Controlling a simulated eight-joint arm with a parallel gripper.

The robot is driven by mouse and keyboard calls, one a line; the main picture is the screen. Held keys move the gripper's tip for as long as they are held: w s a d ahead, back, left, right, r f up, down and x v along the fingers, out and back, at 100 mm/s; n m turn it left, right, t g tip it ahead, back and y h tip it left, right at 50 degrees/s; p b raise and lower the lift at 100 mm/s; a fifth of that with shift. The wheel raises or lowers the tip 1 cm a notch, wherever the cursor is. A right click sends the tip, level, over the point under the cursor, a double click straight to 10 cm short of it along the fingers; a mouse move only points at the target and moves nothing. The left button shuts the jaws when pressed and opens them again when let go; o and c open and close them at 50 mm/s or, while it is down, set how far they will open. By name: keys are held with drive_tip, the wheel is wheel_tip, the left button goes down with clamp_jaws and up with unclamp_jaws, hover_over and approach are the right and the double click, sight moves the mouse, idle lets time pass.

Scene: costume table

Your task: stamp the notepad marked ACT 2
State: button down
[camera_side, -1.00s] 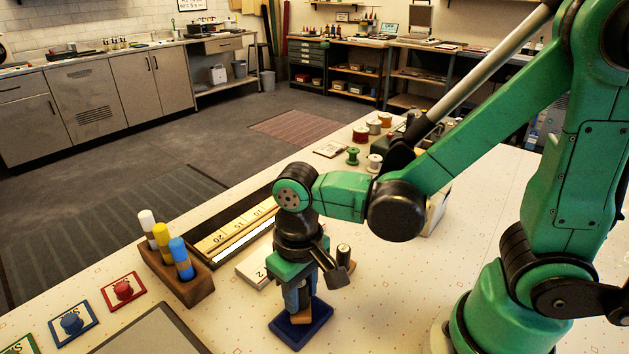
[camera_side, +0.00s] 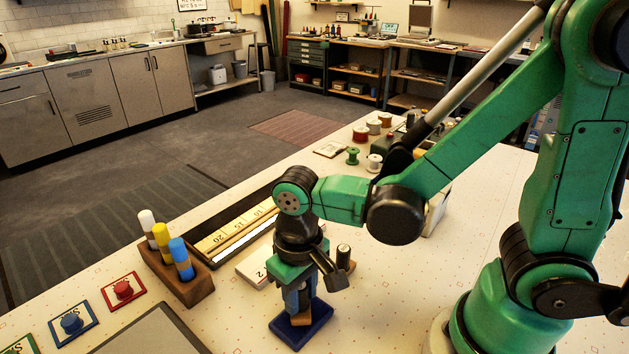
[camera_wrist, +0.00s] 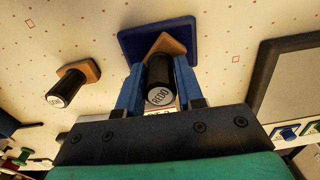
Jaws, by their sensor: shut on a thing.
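My gripper (camera_side: 298,300) is shut on a stamp with a black handle and a wooden base. In the wrist view, the blue fingers (camera_wrist: 157,88) flank this held stamp (camera_wrist: 160,80); its round label seems to read REDO. The stamp stands upright at the dark blue ink pad (camera_side: 318,325), which also shows in the wrist view (camera_wrist: 130,47). I cannot tell whether its base touches the pad. A white notepad (camera_side: 257,268) showing a 2 lies behind my gripper, partly hidden by it. A second black-handled stamp (camera_wrist: 68,86) stands apart; its handle shows in the side view (camera_side: 343,257).
A wooden holder (camera_side: 188,283) with white, yellow and blue sticks stands left. A dark tray with a ruler (camera_side: 225,235) lies behind the notepad. Thread spools (camera_side: 353,156) stand at the back.

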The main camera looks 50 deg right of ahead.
drive_tip(key=shift+f, duration=0.4)
idle(0.9)
drive_tip(key=shift+r, duration=3.55)
drive_tip(key=w+d, duration=0.3)
drive_tip(key=w, duration=0.9)
hover_over(257, 260)
drive_tip(key=shift+f, duration=3.05)
drive_tip(key=shift+f, duration=0.55)
